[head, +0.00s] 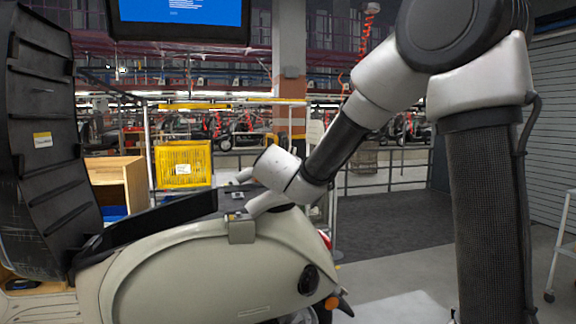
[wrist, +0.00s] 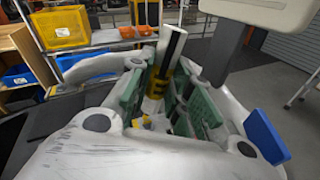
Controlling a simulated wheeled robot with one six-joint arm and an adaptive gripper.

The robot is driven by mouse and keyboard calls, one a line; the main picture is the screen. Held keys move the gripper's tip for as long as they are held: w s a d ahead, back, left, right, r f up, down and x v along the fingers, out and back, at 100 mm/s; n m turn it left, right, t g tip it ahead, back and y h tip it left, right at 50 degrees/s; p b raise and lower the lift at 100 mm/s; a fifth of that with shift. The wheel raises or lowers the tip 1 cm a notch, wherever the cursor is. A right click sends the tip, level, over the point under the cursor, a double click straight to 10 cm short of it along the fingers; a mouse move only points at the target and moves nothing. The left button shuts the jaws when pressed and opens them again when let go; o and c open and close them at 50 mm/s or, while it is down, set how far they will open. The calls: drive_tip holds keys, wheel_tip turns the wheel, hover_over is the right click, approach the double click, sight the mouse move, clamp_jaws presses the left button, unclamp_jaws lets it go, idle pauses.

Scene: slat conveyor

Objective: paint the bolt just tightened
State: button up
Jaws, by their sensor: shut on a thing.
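A scooter with a cream body (head: 215,275) stands in front of me, its black seat (head: 45,150) raised. The marker's tip is hidden among the fingers. Small yellow details show below the pads, but I cannot make out the bolt or any paint on it.
A yellow crate (head: 183,165) stands behind the scooter on the left and also shows in the wrist view (wrist: 62,28). A wooden shelf (head: 118,185) with a blue bin is beside it. A screen (head: 180,18) hangs above. Dark floor matting (head: 400,225) lies clear at the right.

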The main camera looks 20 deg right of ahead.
drive_tip(key=shift+r, duration=2.9)
drive_tip(key=shift+s, duration=0.1)
